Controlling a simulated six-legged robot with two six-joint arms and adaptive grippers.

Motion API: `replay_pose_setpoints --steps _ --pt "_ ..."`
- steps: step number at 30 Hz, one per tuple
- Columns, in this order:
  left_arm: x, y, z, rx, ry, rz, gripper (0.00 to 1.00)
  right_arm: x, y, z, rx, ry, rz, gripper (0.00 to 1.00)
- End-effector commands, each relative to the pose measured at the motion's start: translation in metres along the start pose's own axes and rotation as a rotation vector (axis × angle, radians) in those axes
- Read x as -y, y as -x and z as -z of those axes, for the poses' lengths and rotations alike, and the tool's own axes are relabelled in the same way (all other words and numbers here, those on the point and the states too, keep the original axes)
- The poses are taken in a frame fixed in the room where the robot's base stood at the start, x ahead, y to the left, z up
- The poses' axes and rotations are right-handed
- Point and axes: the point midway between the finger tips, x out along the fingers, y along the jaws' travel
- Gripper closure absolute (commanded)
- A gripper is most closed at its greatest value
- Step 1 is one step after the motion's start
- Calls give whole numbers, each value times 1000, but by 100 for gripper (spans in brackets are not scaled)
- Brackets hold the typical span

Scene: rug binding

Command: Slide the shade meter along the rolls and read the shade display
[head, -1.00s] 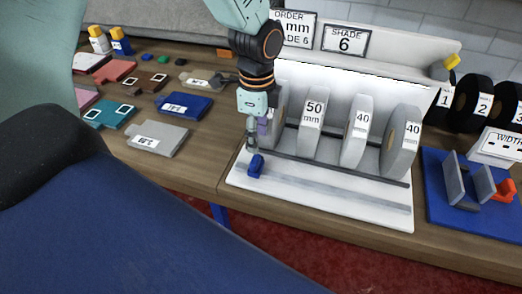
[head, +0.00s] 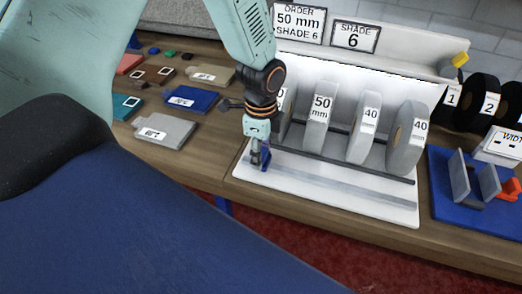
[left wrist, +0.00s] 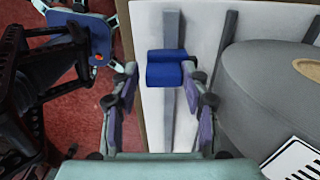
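The shade meter, a small blue block (head: 266,162), sits at the left end of the grey rail (head: 330,187) on the white board. My left gripper (head: 260,158) is down at the meter. In the left wrist view its open fingers (left wrist: 160,75) stand either side of the blue meter (left wrist: 167,72); the right fingertip is close to the block, and I cannot tell if it touches. Behind the rail stand grey rolls: one labelled 50 mm (head: 318,125), two labelled 40 (head: 363,135) (head: 406,140), and one partly hidden by my arm. A card reads SHADE 6 (head: 355,37).
An order card (head: 299,19) reads 50 mm, SHADE 6. A blue fixture (head: 470,205) and numbered black rolls (head: 483,100) are at the right. Labelled swatches (head: 190,98) lie on the table at the left. The rail right of the meter is clear.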

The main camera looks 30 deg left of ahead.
Motion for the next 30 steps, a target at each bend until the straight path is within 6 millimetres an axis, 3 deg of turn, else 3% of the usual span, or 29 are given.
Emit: replay_pose_setpoints --steps 15,30 --pt "0 0 0 0 0 0 100 0 0 0 -1 0 0 100" --pt "0 1 0 1 0 0 100 0 2 0 -1 0 0 100"
